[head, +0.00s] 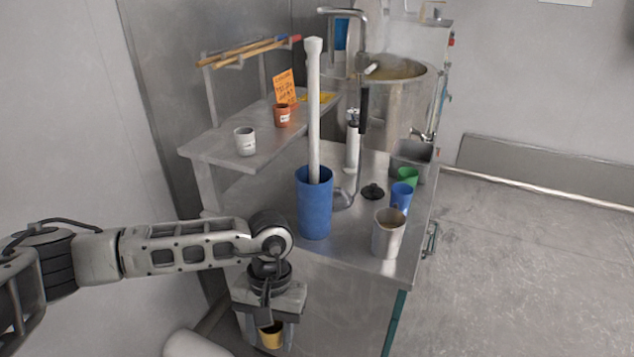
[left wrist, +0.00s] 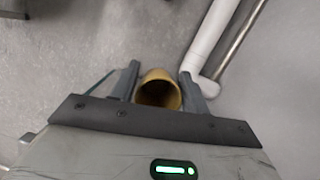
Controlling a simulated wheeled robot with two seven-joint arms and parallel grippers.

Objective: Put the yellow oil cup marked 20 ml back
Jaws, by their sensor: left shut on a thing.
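The yellow cup (head: 271,337) is held in my left gripper (head: 272,326), low in front of the metal table's near side. The left wrist view also shows the yellow cup (left wrist: 158,91) between the two fingers of my left gripper (left wrist: 158,82), its open mouth toward the camera. The floor shows beyond it. The 20 ml mark cannot be read. A white cup (head: 245,141) and a red-brown cup (head: 282,116) stand on the raised shelf (head: 222,147). My right gripper is not in view.
A tall blue cup (head: 314,208) with a long white pestle-like rod (head: 313,110) stands near the table's front. A beige mug (head: 388,234), a small blue cup (head: 401,197) and a green cup (head: 408,177) line the right side. An orange sign (head: 286,87) stands on the shelf.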

